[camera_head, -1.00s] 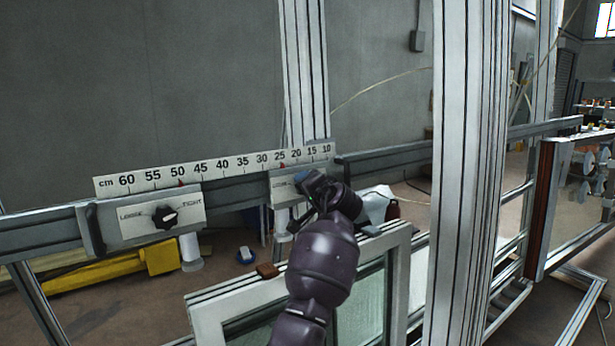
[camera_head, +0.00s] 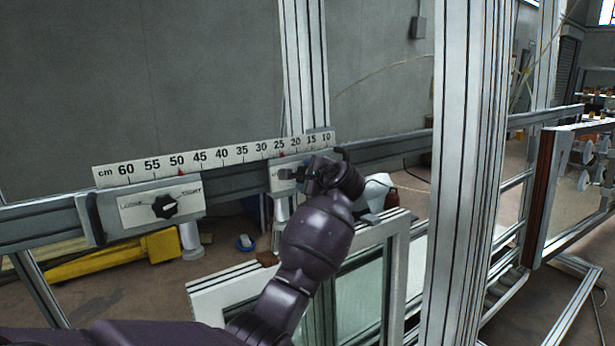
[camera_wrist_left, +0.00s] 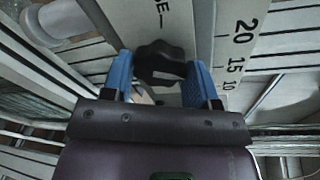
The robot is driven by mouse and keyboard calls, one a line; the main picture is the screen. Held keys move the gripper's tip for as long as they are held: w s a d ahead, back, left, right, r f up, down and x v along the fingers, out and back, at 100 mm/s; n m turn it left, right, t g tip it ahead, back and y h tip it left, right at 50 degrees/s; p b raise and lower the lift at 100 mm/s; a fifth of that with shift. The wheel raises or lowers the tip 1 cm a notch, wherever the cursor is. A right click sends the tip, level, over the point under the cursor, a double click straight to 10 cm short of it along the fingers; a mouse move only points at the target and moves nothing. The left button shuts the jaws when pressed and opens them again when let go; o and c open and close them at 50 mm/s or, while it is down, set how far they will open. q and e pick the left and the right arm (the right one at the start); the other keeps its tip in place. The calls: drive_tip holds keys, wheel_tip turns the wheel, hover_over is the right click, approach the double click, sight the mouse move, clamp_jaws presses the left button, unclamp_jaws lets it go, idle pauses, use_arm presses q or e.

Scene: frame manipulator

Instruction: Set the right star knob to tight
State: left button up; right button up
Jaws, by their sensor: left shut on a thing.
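The right star knob (camera_wrist_left: 160,58) is black and lobed. It sits on a pale plate (camera_head: 283,176) on the rail, below the right end of the centimetre scale (camera_head: 215,155). My left gripper (camera_head: 315,174) is at this knob and mostly hides it in the head view. In the left wrist view, the blue fingers of my left gripper (camera_wrist_left: 162,72) stand on both sides of the knob and are shut on it. Part of a plate word ending in E shows beyond the knob. The knob's pointer setting cannot be read. My right gripper is not in view.
A left star knob (camera_head: 164,206) sits on a plate marked LOOSE and TIGHT, its pointer unclear. A tall aluminium post (camera_head: 460,170) stands right of my arm. Yellow parts (camera_head: 110,258) lie on the floor at left.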

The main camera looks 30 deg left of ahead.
use_arm(q)
drive_tip(key=shift+m+g, duration=0.45)
drive_tip(key=shift+m, duration=1.75)
drive_tip(key=shift+m+g, duration=0.45)
drive_tip(key=shift+m, duration=1.75)
drive_tip(key=shift+f, duration=0.1)
drive_tip(key=o, duration=0.9)
drive_tip(key=b+v, duration=0.1)
drive_tip(key=v, duration=1)
drive_tip(key=shift+f+b, duration=0.2)
drive_tip(key=shift+b, duration=0.1)
drive_tip(key=shift+w, duration=0.1)
